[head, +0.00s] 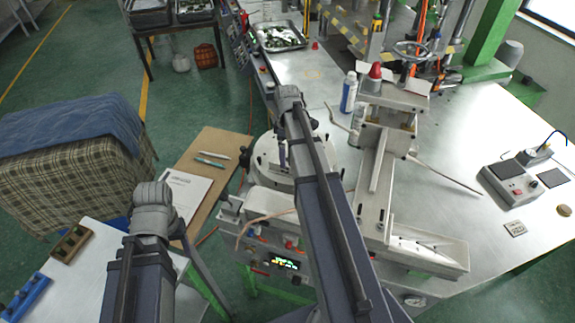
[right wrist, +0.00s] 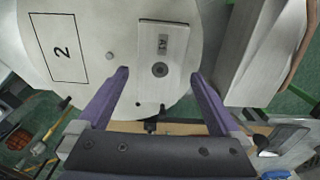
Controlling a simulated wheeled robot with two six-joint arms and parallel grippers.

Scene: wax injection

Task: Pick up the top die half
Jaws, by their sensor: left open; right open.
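I see no clear contact between fingers and plate. In the head view the round table (head: 266,160) is partly hidden behind my right arm. My left arm shows at the lower left, but its gripper is not visible.
The machine's pale block (right wrist: 265,50) stands close to the right of my right gripper. A brown board (head: 215,150) with papers and pens lies left of the machine. The metal table (head: 450,130) has bare room at right.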

